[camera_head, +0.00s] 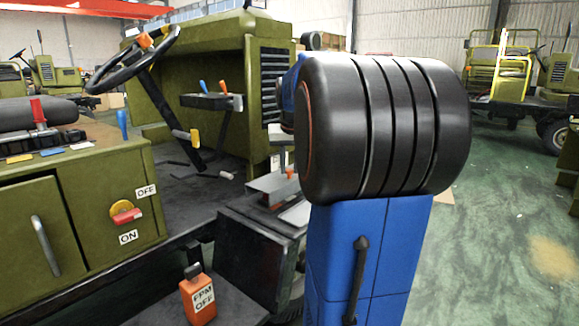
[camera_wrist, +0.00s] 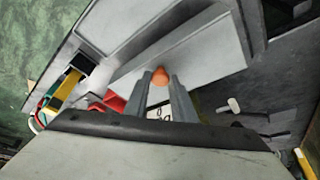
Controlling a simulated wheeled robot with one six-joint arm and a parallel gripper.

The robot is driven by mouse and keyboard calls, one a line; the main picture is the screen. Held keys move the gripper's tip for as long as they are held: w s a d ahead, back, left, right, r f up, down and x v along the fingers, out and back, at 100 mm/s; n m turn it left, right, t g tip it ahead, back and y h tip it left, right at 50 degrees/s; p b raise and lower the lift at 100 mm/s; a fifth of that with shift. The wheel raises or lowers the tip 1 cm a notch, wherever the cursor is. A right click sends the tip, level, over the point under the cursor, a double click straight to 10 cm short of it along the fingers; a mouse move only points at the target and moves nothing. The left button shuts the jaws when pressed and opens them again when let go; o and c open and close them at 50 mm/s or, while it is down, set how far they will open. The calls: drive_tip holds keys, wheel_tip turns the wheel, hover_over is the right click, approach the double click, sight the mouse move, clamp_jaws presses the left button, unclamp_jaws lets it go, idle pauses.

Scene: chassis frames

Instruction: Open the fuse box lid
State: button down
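The grey fuse box lid (camera_wrist: 200,45) fills much of the upper wrist view as a flat panel with an orange knob (camera_wrist: 160,76). My gripper (camera_wrist: 161,82) has its two grey fingers apart, with the knob between or just beyond their tips. I cannot tell whether the fingers touch it. In the head view the lid (camera_head: 268,183) lies low beside the vehicle's footwell, with the orange knob (camera_head: 290,172) at my gripper. My black and blue arm hides much of the gripper and the lid's right side there.
A dark box (camera_head: 250,265) is below the lid. An olive cabinet with a red ON/OFF switch (camera_head: 126,212), a steering wheel (camera_head: 135,60) and an orange bottle (camera_head: 198,298) stand to the left. Yellow and red parts (camera_wrist: 65,90) show beside the lid. Open green floor lies right.

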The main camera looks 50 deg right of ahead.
sight(281, 177)
drive_tip(key=shift+w+a+r+n+g, duration=0.1)
drive_tip(key=shift+w+r+n+g, duration=0.1)
drive_tip(key=shift+w+r+g, duration=0.8)
drive_tip(key=shift+w+a+r+n+g, duration=0.15)
drive_tip(key=shift+w+r+g, duration=0.5)
drive_tip(key=shift+g, duration=0.65)
drive_tip(key=shift+d+f, duration=0.1)
drive_tip(key=c, duration=1.5)
unclamp_jaws()
drive_tip(key=shift+w, duration=0.1)
drive_tip(key=v, duration=1.7)
drive_tip(key=shift+a, duration=0.25)
